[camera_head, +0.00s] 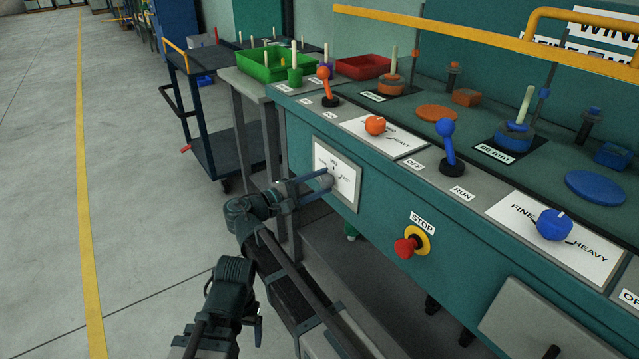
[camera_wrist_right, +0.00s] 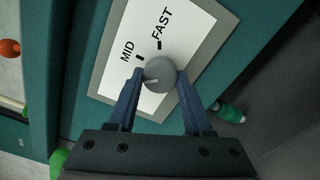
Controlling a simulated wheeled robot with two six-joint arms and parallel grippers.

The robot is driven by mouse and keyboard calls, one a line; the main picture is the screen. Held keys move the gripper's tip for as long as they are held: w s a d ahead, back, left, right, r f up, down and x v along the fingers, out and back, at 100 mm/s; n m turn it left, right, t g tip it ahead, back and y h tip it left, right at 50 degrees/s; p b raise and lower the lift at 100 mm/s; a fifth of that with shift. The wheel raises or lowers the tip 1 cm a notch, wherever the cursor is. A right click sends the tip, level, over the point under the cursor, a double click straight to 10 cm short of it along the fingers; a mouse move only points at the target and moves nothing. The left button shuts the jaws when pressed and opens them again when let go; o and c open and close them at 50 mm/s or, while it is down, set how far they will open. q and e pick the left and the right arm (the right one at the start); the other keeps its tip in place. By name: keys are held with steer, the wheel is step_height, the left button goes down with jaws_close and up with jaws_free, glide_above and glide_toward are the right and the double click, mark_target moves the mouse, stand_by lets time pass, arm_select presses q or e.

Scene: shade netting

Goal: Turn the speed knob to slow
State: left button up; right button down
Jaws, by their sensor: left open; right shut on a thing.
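The speed knob (camera_wrist_right: 161,72) is a grey round knob on a white dial plate (camera_wrist_right: 187,35) with a grey frame. MID and FAST are readable in the right wrist view; any SLOW label there is hidden. The knob's white pointer line points left, past the MID mark on the side away from FAST. In the head view the dial plate (camera_head: 347,172) is on the teal front panel. My right gripper (camera_head: 324,181) is shut on the knob, one finger each side; it also shows in the right wrist view (camera_wrist_right: 160,80). My left gripper (camera_head: 232,300) is open, low and apart from the bench.
A red STOP button (camera_head: 406,247) on a yellow ring sits right of the dial. Orange (camera_head: 375,125) and blue (camera_head: 554,224) knobs and levers stand on the bench top. A dark cart (camera_head: 215,130) stands behind. The floor at left is clear.

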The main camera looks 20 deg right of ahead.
steer(key=shift+f+n, duration=0.1)
steer(key=shift+n, duration=2)
steer(key=shift+c, duration=1.5)
jaws_free()
steer(key=shift+a, duration=0.1)
